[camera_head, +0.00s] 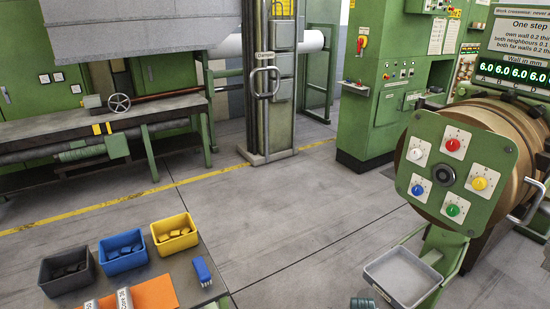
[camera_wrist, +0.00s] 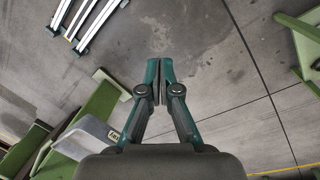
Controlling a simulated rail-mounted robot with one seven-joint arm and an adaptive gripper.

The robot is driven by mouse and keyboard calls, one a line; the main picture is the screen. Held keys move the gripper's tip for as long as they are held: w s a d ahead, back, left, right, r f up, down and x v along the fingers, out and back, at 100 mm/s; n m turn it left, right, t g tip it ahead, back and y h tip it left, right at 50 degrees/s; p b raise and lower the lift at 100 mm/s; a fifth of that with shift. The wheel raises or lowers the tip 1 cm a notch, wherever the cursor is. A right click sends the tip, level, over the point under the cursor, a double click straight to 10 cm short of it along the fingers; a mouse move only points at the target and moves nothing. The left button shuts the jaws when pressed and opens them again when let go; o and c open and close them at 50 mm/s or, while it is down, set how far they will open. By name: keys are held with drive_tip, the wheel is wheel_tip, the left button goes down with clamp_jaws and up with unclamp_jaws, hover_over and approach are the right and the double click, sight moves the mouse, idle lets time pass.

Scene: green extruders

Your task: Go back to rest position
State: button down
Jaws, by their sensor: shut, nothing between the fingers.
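My gripper (camera_wrist: 160,78) shows in the wrist view, with its two green-tipped fingers shut together and nothing between them. It hangs over bare grey floor (camera_wrist: 205,45). In the head view I cannot make out my gripper for certain; only a small dark greenish part shows at the bottom edge.
A green plate (camera_head: 458,170) with coloured knobs stands at the right, with a grey tray (camera_head: 437,274) below it. A table at the lower left bears black (camera_head: 68,285), blue (camera_head: 124,264) and yellow (camera_head: 176,247) bins. The floor between (camera_head: 285,210) is clear.

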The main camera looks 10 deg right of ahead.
drive_tip(key=s+a+f+n+g+b, duration=0.1)
drive_tip(key=s+a+f+n+g, duration=0.1)
drive_tip(key=s+a+f, duration=0.5)
drive_tip(key=s+a+f+n+g+y+b, duration=0.1)
drive_tip(key=s+a+f+n+g+b, duration=0.1)
drive_tip(key=s+a+f, duration=0.6)
drive_tip(key=s+a+g, duration=0.1)
drive_tip(key=s+a, duration=0.3)
drive_tip(key=a, duration=0.3)
drive_tip(key=shift+a+g, duration=0.35)
drive_tip(key=shift+g, duration=0.05)
